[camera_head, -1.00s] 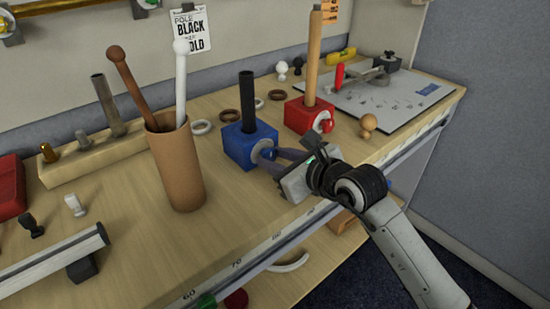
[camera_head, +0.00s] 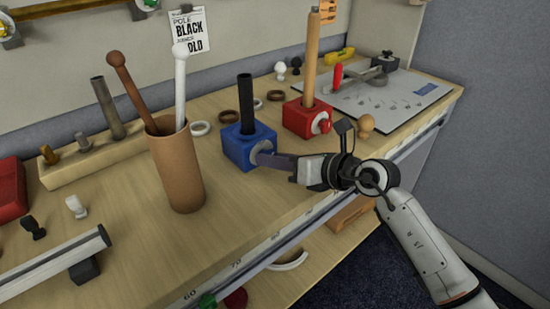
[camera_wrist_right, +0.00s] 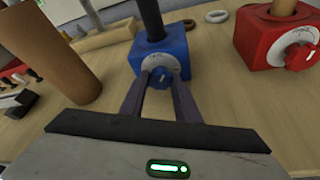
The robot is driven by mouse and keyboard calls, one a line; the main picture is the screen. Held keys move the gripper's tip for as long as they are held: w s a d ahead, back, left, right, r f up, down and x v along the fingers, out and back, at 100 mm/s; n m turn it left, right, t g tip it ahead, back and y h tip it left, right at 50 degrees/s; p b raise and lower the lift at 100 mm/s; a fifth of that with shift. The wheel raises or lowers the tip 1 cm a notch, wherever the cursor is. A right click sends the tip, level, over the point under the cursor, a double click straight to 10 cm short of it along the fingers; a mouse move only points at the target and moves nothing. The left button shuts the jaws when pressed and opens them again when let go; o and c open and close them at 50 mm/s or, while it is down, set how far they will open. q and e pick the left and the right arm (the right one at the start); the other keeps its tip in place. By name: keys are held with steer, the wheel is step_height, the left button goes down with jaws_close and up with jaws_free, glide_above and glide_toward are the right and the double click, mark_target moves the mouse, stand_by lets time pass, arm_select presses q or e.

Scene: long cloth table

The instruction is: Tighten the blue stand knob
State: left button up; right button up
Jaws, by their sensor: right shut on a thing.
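The blue stand (camera_head: 240,150) is a blue block with a black pole (camera_head: 246,105) upright in it. Its front face has a pale dial, and the blue knob (camera_wrist_right: 161,76) sits at the dial's centre in the right wrist view. My right gripper (camera_head: 265,157) reaches in from the right, its fingers on either side of the knob. In the right wrist view the right gripper (camera_wrist_right: 160,80) is shut on the knob, with a fingertip at each side. In the head view the fingers hide the knob. My left gripper is not in view.
A red stand (camera_head: 300,119) with a wooden pole and red knob stands to the right, close to my right arm. A brown cup (camera_head: 178,170) with two sticks stands to the left. Several rings lie behind. The table front is clear left of my arm.

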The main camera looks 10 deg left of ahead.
steer(key=shift+f, duration=0.15)
stand_by(0.3)
steer(key=o, duration=1)
steer(key=shift+o, duration=0.2)
steer(key=v, duration=1)
steer(key=shift+d, duration=0.2)
steer(key=shift+s, duration=0.1)
